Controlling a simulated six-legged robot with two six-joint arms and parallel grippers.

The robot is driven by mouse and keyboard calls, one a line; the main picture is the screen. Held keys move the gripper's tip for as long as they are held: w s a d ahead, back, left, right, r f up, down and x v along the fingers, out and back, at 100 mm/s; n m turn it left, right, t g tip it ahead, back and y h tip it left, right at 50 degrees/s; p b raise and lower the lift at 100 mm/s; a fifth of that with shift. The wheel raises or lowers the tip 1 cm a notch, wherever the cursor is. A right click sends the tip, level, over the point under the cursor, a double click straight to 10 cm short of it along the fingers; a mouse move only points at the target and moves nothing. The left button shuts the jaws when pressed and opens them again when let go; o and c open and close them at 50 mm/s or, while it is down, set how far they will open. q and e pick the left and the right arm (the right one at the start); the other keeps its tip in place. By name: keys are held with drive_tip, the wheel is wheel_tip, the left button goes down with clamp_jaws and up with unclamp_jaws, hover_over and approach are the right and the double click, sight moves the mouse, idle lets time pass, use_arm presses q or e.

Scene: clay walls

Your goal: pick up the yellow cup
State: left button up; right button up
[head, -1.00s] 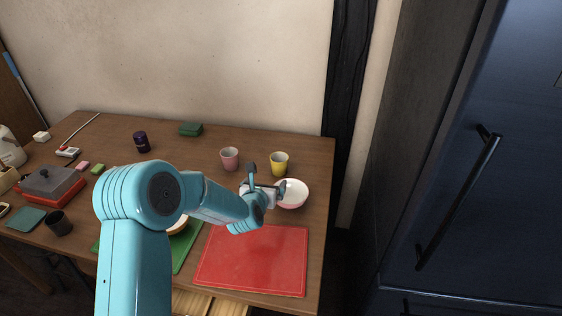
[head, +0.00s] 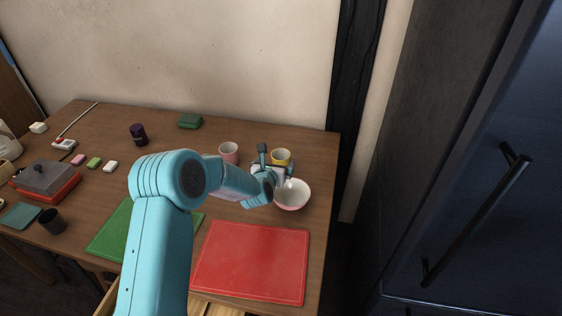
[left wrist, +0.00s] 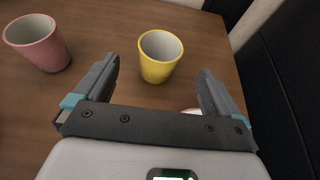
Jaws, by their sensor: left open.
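The yellow cup (head: 281,156) stands upright near the back right of the wooden table. In the head view my left gripper (head: 277,156) partly covers its lower part. In the left wrist view the yellow cup (left wrist: 160,58) stands ahead of the open fingers, roughly centred between them and a little beyond their tips. My left gripper (left wrist: 162,80) is open and empty. My right gripper is not in view.
A pink cup (head: 229,151) stands left of the yellow cup, and it also shows in the left wrist view (left wrist: 40,45). A white bowl (head: 292,195) with a pink outside sits just in front. A red board (head: 252,262) lies nearer. The table's right edge is close.

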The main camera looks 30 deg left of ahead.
sight(282, 153)
use_arm(q)
drive_tip(key=shift+p+x, duration=0.5)
drive_tip(key=shift+x, duration=4.7)
drive_tip(key=c, duration=1.1)
